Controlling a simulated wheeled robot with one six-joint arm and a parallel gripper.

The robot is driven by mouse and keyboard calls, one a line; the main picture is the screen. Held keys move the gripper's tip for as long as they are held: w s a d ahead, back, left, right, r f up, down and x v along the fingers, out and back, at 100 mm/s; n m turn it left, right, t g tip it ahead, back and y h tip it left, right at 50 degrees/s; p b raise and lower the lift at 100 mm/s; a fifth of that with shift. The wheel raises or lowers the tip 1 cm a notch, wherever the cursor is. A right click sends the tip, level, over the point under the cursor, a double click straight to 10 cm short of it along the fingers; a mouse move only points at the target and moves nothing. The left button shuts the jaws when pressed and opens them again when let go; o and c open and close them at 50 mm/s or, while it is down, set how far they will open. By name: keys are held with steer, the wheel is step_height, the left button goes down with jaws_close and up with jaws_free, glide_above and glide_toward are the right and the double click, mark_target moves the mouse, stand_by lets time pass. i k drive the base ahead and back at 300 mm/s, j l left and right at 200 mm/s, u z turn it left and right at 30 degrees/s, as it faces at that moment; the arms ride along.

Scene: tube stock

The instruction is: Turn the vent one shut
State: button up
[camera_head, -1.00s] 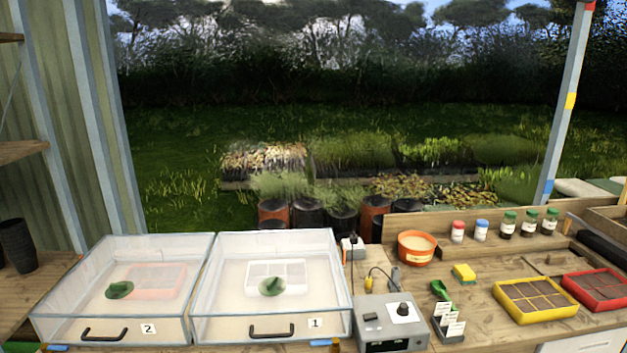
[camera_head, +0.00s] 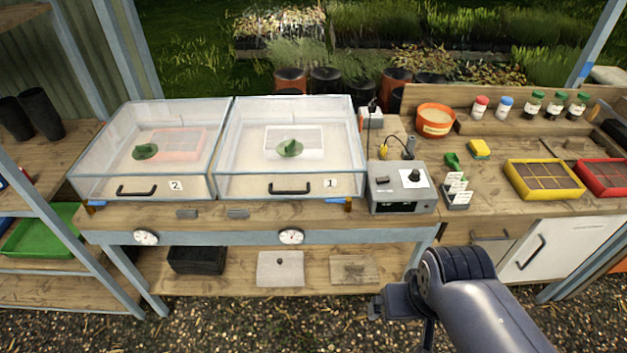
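Two clear propagator boxes stand side by side on the bench. The box labelled 1 (camera_head: 340,165) is on the right, with a round green vent (camera_head: 290,148) on its lid and a black handle on its front. The box labelled 2 (camera_head: 100,180) is on the left, with its own green vent (camera_head: 145,152). Each vent has a raised green tab; I cannot tell how far either is turned. My arm reaches in at the lower right, below and in front of the bench, well apart from the boxes. Its dark end (camera_head: 392,302) shows, but the finger opening is not clear.
A grey control box (camera_head: 402,203) with a dial stands right of box 1, with a cable behind it. A label holder (camera_head: 457,195), orange pot (camera_head: 435,121), several bottles and yellow (camera_head: 543,193) and red trays stand further right. Two gauges hang on the bench's front rail.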

mark_target(291, 148)
steer(key=i+j, duration=0.1)
steer(key=i, duration=0.5)
steer(key=i+j, duration=0.1)
steer(key=i, duration=0.5)
